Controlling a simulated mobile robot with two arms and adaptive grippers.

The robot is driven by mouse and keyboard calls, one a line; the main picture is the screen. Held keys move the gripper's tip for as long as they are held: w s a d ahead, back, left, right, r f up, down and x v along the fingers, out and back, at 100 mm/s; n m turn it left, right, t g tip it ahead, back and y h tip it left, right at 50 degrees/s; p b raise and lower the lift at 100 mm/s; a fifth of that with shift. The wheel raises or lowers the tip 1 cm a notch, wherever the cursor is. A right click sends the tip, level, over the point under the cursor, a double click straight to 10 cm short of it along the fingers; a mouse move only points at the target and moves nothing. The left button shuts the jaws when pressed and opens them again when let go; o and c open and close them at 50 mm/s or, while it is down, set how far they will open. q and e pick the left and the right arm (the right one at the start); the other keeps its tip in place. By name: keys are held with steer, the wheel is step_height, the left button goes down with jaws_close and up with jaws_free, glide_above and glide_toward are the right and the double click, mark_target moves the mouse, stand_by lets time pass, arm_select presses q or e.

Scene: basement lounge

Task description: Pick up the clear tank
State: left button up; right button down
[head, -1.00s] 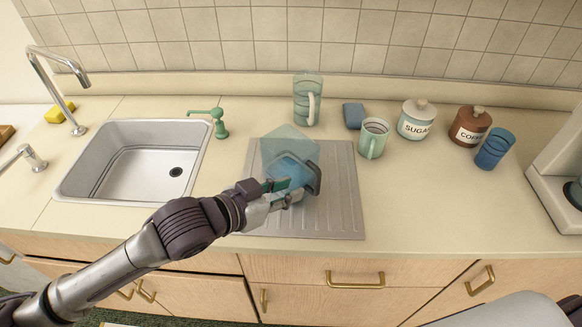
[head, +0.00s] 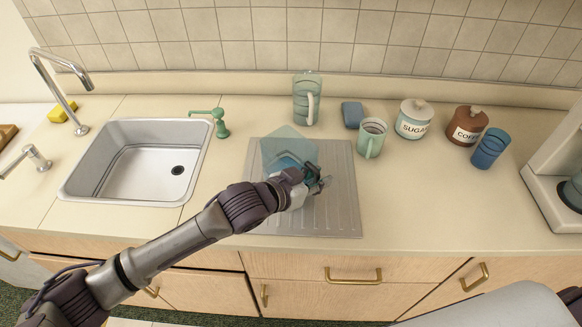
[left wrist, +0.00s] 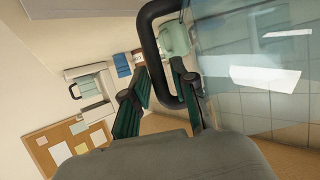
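The clear tank (head: 283,148) is a see-through bluish container on the ribbed grey drain board, right of the sink. Its dark handle shows large in the left wrist view (left wrist: 150,45), and its clear wall (left wrist: 225,80) fills the right side there. My left gripper (head: 316,182) is at the handle side of the tank, its arm hiding the tank's lower front. In the left wrist view its two green fingers (left wrist: 160,90) stand apart, one on each side of the handle bar. I see no firm grip on it. My right gripper is not in view.
The drain board (head: 342,200) has bare room at right. Behind it stand a clear pitcher (head: 304,100), a blue sponge-like block (head: 352,115) and a green mug (head: 371,140). Sugar (head: 414,120) and coffee (head: 466,126) canisters and a blue cup (head: 490,149) are farther right. The sink (head: 140,165) is at left.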

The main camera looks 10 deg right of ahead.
arm_select(q)
jaws_close()
steer(key=shift+r, duration=0.2)
